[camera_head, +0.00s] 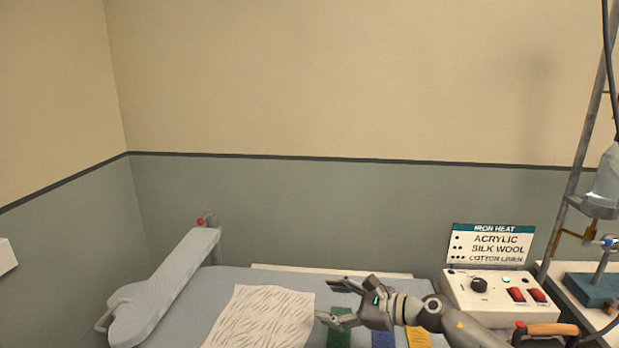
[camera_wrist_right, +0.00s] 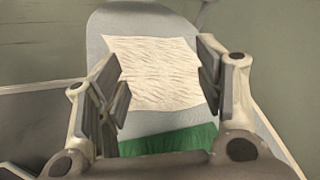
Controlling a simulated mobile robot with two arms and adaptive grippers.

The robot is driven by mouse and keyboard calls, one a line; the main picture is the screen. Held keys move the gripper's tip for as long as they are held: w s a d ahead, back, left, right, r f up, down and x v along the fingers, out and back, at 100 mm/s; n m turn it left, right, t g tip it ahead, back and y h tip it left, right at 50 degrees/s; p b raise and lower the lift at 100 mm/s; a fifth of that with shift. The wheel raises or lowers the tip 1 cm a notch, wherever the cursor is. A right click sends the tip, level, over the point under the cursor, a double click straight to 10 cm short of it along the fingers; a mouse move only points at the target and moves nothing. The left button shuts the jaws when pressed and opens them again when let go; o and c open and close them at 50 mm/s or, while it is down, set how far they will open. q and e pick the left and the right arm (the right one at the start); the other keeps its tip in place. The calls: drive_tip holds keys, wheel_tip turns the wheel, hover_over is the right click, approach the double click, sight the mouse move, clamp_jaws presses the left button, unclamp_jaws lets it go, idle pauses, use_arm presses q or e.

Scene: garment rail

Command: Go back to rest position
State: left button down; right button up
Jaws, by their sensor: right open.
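My right gripper (camera_head: 336,303) comes in from the lower right in the head view, above the right part of the ironing board. Its fingers are apart with nothing between them. In the right wrist view its two fingers (camera_wrist_right: 160,92) frame a white wrinkled cloth (camera_wrist_right: 155,70), which lies flat on the board beyond them. The same cloth shows in the head view (camera_head: 262,318), left of the gripper. A green cloth (camera_wrist_right: 170,139) lies on the near side of the white one. My left gripper is not in view.
The grey-blue ironing board (camera_head: 222,292) has a raised sleeve arm (camera_head: 165,285) at left. Blue (camera_head: 383,340) and yellow (camera_head: 417,338) strips lie beside the green one. A control box (camera_head: 500,298) with a dial and red switches, an iron-heat sign (camera_head: 490,244) and a metal stand are at right.

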drive_tip(key=s+a+r+m+t+y, duration=0.1)
drive_tip(key=s+a+r+m+t, duration=0.25)
drive_tip(key=m, duration=0.45)
drive_tip(key=s+d+f+m+h, duration=0.7)
drive_tip(key=s+d+f+m, duration=0.15)
drive_tip(key=m, duration=0.95)
drive_tip(key=s+d+f+m+h, duration=0.7)
drive_tip(key=s+d+m, duration=0.15)
drive_tip(key=m, duration=0.95)
drive_tip(key=s+d+f+m+g, duration=0.1)
drive_tip(key=s+f+m+g, duration=0.2)
drive_tip(key=s, duration=0.7)
drive_tip(key=s+d+f+m+g, duration=0.15)
drive_tip(key=s+m+g, duration=0.25)
drive_tip(key=s, duration=0.6)
wheel_tip(320, 180, down, 31)
drive_tip(key=s+g+b, duration=0.2)
drive_tip(key=s, duration=0.1)
drive_tip(key=s+d+f+b, duration=0.2)
drive_tip(key=s+f, duration=1.3)
drive_tip(key=f, duration=0.1)
drive_tip(key=shift+s+g, duration=0.35)
